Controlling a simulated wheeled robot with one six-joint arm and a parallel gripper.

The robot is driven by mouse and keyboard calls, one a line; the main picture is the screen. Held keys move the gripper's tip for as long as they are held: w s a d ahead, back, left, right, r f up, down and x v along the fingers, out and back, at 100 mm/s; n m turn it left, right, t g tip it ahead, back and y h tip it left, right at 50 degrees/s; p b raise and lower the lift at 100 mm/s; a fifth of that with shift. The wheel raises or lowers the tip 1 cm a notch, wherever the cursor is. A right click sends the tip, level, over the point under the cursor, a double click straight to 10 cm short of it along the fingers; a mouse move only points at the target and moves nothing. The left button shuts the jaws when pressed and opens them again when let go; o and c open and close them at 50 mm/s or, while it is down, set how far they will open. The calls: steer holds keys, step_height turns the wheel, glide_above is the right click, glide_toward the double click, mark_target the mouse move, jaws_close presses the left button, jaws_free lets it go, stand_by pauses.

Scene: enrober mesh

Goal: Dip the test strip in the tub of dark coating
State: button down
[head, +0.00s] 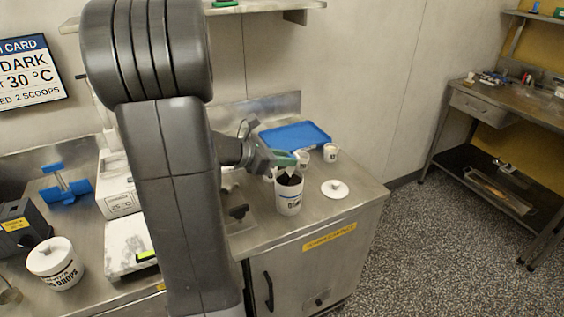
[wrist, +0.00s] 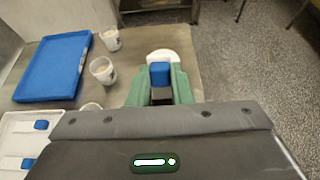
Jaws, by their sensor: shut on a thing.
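My gripper (head: 287,160), with green fingers, is shut on the blue handle of the test strip (wrist: 160,74) in the wrist view. The strip's lower part is mostly hidden there. In the head view the gripper is just above the white tub of dark coating (head: 288,201), which stands open on the steel counter. A pale piece below the fingers, probably the strip, reaches the tub's dark mouth; I cannot tell whether it touches the coating. The white lid (head: 335,188) lies on the counter right of the tub, and it shows beyond the fingers in the wrist view (wrist: 164,55).
A blue tray (head: 295,135) lies behind the tub, with small white cups (head: 331,152) near it. A white holder (wrist: 14,125) with blue-handled strips is at lower left in the wrist view. A lidded white tub (head: 55,265) stands front left. The counter's right edge is near the lid.

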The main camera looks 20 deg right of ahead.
steer(key=d+r, duration=0.1)
steer(key=r, duration=0.1)
steer(key=d+r+p, duration=0.1)
steer(key=r, duration=0.2)
steer(key=d+r+p, duration=0.1)
steer(key=r, duration=0.1)
steer(key=shift+d+r, duration=0.1)
steer(key=shift+r, duration=0.15)
steer(key=shift+w+d+r+p, duration=0.1)
steer(key=shift+d+r+p, duration=0.3)
steer(key=shift+r+p, duration=0.4)
steer(key=shift+s+d+r+p, duration=0.1)
steer(key=shift+d+r+p, duration=0.4)
steer(key=shift+r, duration=0.45)
steer(key=shift+w+d+r+p, duration=0.1)
steer(key=shift+d+r+p, duration=0.2)
steer(key=shift+r+p, duration=0.5)
